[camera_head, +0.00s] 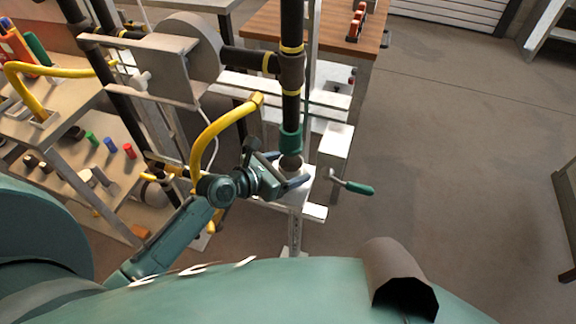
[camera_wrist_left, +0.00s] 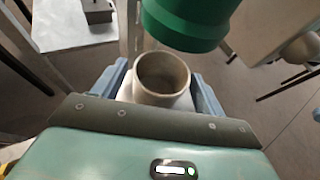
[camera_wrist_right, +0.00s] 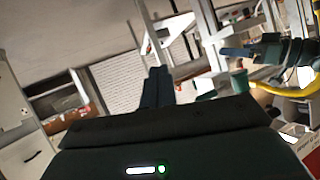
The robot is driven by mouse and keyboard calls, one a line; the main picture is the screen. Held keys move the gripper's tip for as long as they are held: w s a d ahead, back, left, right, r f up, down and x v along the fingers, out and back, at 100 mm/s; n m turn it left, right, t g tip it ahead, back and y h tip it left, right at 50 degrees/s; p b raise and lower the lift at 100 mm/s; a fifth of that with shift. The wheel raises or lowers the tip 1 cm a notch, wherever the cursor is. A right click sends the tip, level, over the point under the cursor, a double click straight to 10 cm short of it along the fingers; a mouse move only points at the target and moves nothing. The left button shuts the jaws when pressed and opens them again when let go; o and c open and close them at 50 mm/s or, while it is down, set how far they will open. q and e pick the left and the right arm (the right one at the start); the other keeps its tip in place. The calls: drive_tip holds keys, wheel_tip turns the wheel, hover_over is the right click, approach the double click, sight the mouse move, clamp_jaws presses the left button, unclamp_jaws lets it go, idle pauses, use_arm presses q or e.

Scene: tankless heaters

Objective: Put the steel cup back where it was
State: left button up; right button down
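The steel cup (camera_head: 290,163) stands upright and empty on a small white stand top, just below the green end (camera_head: 290,139) of a black vertical pipe. In the left wrist view the cup (camera_wrist_left: 162,78) sits between the fingers of my left gripper (camera_wrist_left: 160,98). White surface shows on both sides of it, so the fingers look apart from it. In the head view my left gripper (camera_head: 287,170) reaches in from the left around the cup. My right gripper (camera_wrist_right: 157,88) has its fingers together and empty; it is out of the head view.
A green-handled lever (camera_head: 350,186) sticks out right of the stand. A yellow hose (camera_head: 215,130) arches close to my left wrist. Black pipes rise behind. A wooden table (camera_head: 325,25) stands at the back, a cluttered bench (camera_head: 70,100) at left. The floor at right is open.

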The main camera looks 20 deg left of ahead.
use_arm(q)
drive_tip(key=shift+s+a+r, duration=0.1)
drive_tip(key=shift+s+r, duration=0.05)
drive_tip(key=shift+r, duration=0.05)
drive_tip(key=p+v, duration=0.2)
drive_tip(key=v, duration=0.9)
drive_tip(key=s+d+f+m+y, duration=0.1)
drive_tip(key=s+d+f+m, duration=0.1)
drive_tip(key=m, duration=1.4)
drive_tip(key=s+d+f+m+y, duration=0.1)
drive_tip(key=s+d+m, duration=0.4)
drive_tip(key=m, duration=1.1)
drive_tip(key=shift+s+d+f+y, duration=0.2)
drive_tip(key=shift+s+f+y, duration=0.2)
drive_tip(key=shift+s+f, duration=0.55)
drive_tip(key=shift+s, duration=0.1)
